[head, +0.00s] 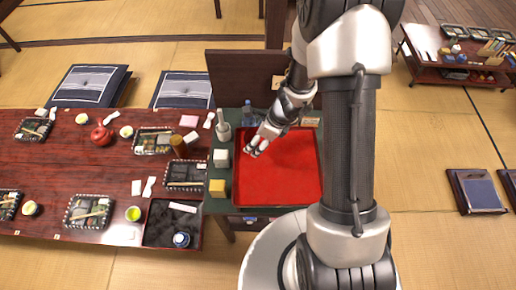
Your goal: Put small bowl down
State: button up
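My gripper (256,149) is over the upper left part of the red tray (290,185), pointing down and left. Its fingers are small in this view. I cannot make out a bowl between them, nor whether they are open or shut. The red tray lies on a dark green stand beside the long red table and looks empty where it shows. I cannot tell which is the small bowl.
A container (222,132) and small blocks line the stand's left edge. Cushions lie on the tatami.

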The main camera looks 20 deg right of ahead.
aim_at(259, 144)
jog(key=shift+f+b, duration=1.05)
jog(key=shift+f, duration=1)
jog(key=shift+f, duration=0.1)
jog(key=o, duration=1.1)
